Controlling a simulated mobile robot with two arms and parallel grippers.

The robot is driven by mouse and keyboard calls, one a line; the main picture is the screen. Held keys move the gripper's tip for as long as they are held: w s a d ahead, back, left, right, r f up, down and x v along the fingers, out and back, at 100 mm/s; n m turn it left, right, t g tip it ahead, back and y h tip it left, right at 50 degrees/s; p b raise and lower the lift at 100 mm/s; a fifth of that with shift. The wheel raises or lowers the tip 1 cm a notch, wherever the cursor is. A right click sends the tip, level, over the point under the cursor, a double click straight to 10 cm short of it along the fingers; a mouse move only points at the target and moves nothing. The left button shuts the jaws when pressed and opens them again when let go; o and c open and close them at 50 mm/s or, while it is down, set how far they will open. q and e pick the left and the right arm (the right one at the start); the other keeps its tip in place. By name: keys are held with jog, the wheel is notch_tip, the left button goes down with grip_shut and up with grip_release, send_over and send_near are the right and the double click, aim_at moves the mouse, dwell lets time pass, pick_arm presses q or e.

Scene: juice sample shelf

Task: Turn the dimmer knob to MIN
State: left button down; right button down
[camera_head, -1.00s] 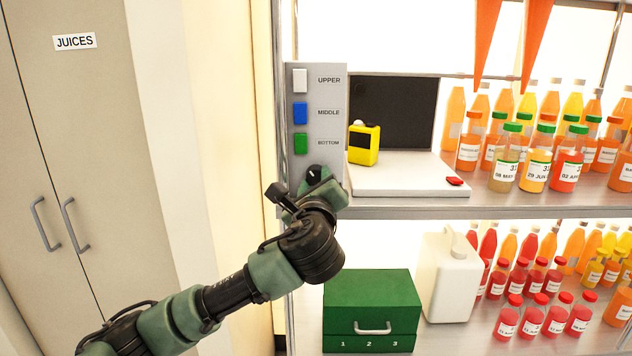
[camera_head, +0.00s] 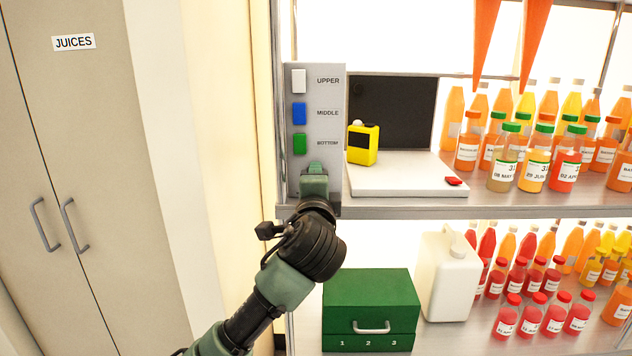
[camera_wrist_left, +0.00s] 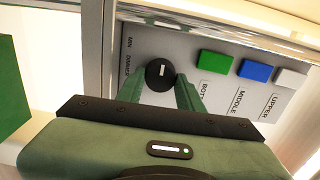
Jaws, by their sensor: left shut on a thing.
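The black dimmer knob (camera_wrist_left: 160,75) sits on the grey switch panel (camera_wrist_left: 160,45), with a white mark that runs up and down in the wrist view. The word MIN (camera_wrist_left: 130,42) is printed to its left there, partly beside DIMMER. My left gripper (camera_wrist_left: 159,86) is shut on the knob, one green finger on each side of it. In the head view my left gripper (camera_head: 315,178) covers the panel's lower part and hides the knob. My right gripper is not in view.
White, blue and green buttons (camera_head: 299,113) sit above the knob on the panel. A yellow device (camera_head: 363,145) stands on a white base to the right. Bottles fill the shelves at right. A green box (camera_head: 370,300) and a white jug (camera_head: 448,275) are below.

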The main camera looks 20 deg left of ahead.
pick_arm(q)
jog(key=n, duration=0.5)
jog(key=shift+n, duration=0.3)
jog(key=shift+f, duration=0.1)
dwell(0.4)
jog(key=c, duration=0.9)
grip_release()
jog(key=shift+a, duration=0.1)
jog(key=shift+s, duration=0.1)
jog(key=b+v, duration=0.1)
jog(key=v, duration=0.6)
jog(key=shift+s, duration=0.35)
